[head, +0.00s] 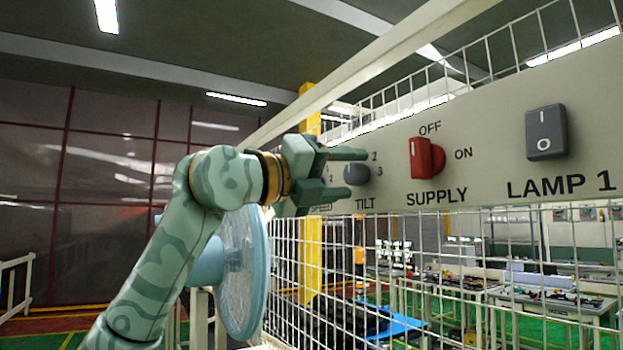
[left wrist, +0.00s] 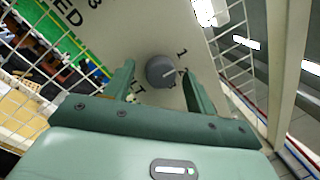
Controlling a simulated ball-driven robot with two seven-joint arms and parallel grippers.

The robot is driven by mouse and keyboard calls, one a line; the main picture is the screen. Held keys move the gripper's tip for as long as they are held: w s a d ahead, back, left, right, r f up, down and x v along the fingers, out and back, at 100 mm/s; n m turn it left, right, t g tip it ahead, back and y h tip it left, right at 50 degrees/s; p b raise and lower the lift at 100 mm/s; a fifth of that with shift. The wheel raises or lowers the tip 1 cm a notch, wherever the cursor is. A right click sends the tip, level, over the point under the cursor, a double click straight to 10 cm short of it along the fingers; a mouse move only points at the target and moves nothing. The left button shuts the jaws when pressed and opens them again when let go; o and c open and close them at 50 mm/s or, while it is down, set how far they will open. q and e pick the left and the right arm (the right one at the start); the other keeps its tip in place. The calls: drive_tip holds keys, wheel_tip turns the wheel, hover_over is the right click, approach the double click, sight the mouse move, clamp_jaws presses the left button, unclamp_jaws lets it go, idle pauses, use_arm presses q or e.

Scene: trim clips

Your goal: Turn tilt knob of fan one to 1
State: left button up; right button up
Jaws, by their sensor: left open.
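The tilt knob (head: 356,174) is a round grey knob on the beige panel (head: 470,150), above the label TILT. The numbers 2 and 3 show to its right in the head view. In the left wrist view the knob (left wrist: 160,71) has a light pointer line slanting to the upper right; a 1 is printed at its upper right. I cannot tell for sure which number the line meets. My left gripper (head: 348,173) is open, with its green fingers on either side of the knob; it also shows in the left wrist view (left wrist: 160,83). Contact is not visible. My right gripper is not in view.
A red supply knob (head: 427,157) and a grey LAMP 1 switch (head: 545,132) sit further right on the panel. A white wire fence (head: 400,265) runs below it. A light blue fan (head: 243,272) stands behind my left arm. A beige rail (head: 375,65) slants above the panel.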

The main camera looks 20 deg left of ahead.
use_arm(q)
drive_tip(key=b+v, duration=0.3)
drive_tip(key=v, duration=1.2)
drive_tip(key=shift+s+a+b, duration=0.25)
drive_tip(key=shift+s+b, duration=0.05)
drive_tip(key=shift+f, duration=0.15)
